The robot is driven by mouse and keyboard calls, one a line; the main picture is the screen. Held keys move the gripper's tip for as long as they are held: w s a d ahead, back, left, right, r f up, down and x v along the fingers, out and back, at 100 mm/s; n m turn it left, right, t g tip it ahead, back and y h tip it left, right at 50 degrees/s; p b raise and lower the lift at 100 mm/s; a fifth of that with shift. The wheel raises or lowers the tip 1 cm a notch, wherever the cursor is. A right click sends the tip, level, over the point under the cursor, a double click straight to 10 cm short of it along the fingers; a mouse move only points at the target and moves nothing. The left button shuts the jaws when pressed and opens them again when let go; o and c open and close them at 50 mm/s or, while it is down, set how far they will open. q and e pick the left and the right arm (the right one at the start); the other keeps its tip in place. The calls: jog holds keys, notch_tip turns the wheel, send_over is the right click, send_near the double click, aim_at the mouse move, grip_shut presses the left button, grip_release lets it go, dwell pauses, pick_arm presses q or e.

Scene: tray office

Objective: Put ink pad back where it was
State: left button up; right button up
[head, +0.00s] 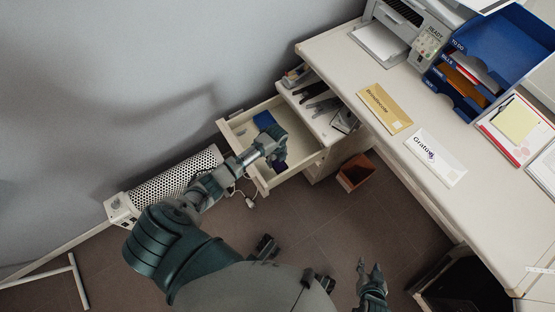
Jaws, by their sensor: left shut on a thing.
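My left gripper (279,157) is over the open lower drawer (237,128), near its front right. It is shut on a small dark purplish thing, which I take to be the ink pad (281,164); the fingers and wrist hide most of it. A blue item (264,120) lies inside at the back of the drawer, apart from the gripper. My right gripper (370,268) is low over the floor at the bottom, with its fingers apart and nothing visible between them.
An upper tray with dark items (318,103) juts out beside the drawer. The desk (440,205) holds a printer (412,30), blue letter trays (490,60), envelopes (386,108) and papers. A brown bin (356,172) and a white heater (170,182) stand on the floor.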

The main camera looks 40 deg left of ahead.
pick_arm(q)
jog(key=shift+r, duration=0.1)
pick_arm(e)
jog(key=shift+r, duration=0.1)
pick_arm(q)
jog(key=shift+a, duration=0.1)
pick_arm(e)
jog(key=shift+a, duration=0.1)
pick_arm(q)
jog(key=shift+f, duration=0.65)
jog(key=o, duration=1.2)
pick_arm(e)
jog(key=shift+w+a+r+t, duration=0.15)
jog(key=shift+w+t, duration=0.1)
jog(key=shift+w, duration=0.15)
jog(key=shift+w+a+r+t, duration=0.1)
jog(key=shift+w+t, duration=0.15)
jog(key=shift+w, duration=0.1)
